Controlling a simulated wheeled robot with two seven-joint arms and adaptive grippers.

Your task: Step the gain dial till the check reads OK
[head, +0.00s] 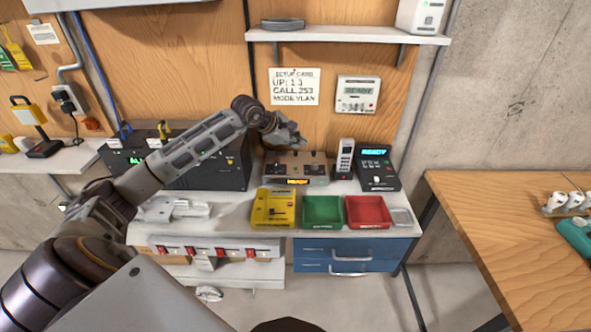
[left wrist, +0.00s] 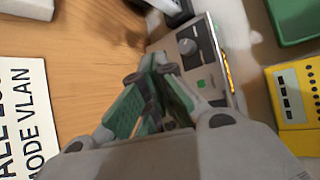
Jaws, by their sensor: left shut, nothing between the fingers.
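A small device with dark knobs and an amber display reading READY (head: 297,168) stands at the back of the bench. It also shows in the left wrist view (left wrist: 205,62), with a dark round knob (left wrist: 188,48) and a green button on its face. My left gripper (head: 300,143) is above the back of this device. In the left wrist view my left gripper (left wrist: 155,72) is shut and empty, its tips close to the device's edge; I cannot tell whether they touch. Which knob is the gain dial cannot be read. My right gripper is not in view.
A setup card (head: 294,87) and a READY wall unit (head: 358,95) hang behind. A handset (head: 345,158) and a black READY unit (head: 376,166) stand right. A yellow box (head: 273,208), green tray (head: 322,224) and red tray (head: 367,224) line the front. A black amplifier-like box stands left.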

